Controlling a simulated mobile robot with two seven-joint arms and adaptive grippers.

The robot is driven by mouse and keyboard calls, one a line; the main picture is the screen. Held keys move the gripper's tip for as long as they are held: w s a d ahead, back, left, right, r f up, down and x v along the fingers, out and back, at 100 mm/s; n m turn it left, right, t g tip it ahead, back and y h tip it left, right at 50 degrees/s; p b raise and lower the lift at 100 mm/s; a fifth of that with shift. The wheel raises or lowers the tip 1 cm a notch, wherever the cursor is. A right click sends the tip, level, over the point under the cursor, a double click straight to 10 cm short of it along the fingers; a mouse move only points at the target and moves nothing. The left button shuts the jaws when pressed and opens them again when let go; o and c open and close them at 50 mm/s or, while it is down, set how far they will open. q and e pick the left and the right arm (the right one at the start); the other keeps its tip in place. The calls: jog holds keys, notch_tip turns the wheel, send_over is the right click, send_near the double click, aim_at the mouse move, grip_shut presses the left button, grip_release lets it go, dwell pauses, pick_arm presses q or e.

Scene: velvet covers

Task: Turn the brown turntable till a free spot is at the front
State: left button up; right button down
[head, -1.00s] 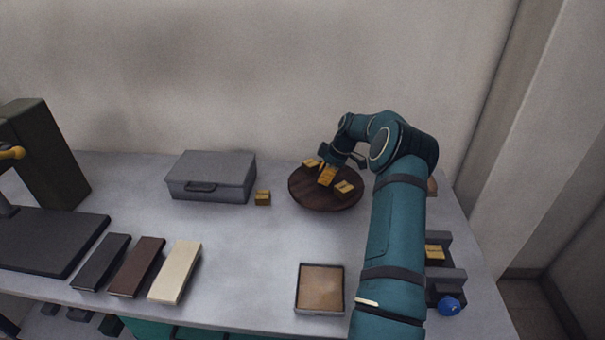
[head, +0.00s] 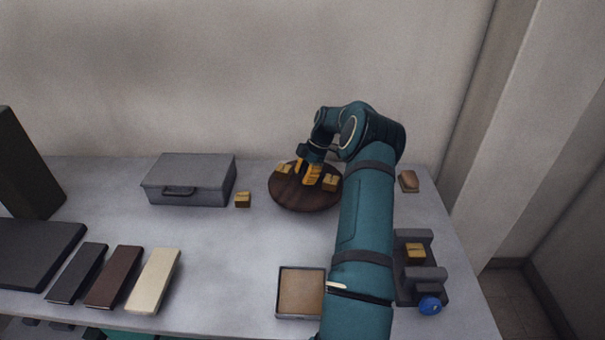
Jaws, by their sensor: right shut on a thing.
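The brown turntable (head: 305,203) is a round dark disc near the back middle of the table. Yellow-brown blocks stand on its rear half: one at the left (head: 283,169) and one at the right (head: 330,184). My right gripper (head: 311,175) is over the disc between them, shut on a yellow thing that looks like another block. The fingers and this thing are partly hard to tell apart. The front part of the disc shows bare. My right arm hides part of the disc's right edge. My left gripper is not in view.
A grey case (head: 188,182) and a small yellow block (head: 242,200) stand left of the turntable. A square tray (head: 301,292) lies in front. A dark rack (head: 432,293) with a yellow block and a blue ball (head: 430,306) is at the right. The table between is clear.

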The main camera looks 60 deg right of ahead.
jog(key=shift+s+a+f+n+g+p, duration=0.15)
jog(key=shift+n+g+p, duration=0.3)
jog(key=shift+n, duration=0.85)
jog(key=shift+n+g+y, duration=0.25)
jog(key=shift+n+y, duration=0.05)
jog(key=shift+n, duration=0.3)
jog(key=c, duration=0.9)
grip_release()
jog(key=shift+o, duration=0.2)
jog(key=shift+d+r, duration=0.25)
jog(key=shift+r, duration=0.2)
jog(key=v, duration=1.1)
jog(key=shift+s+a, duration=0.1)
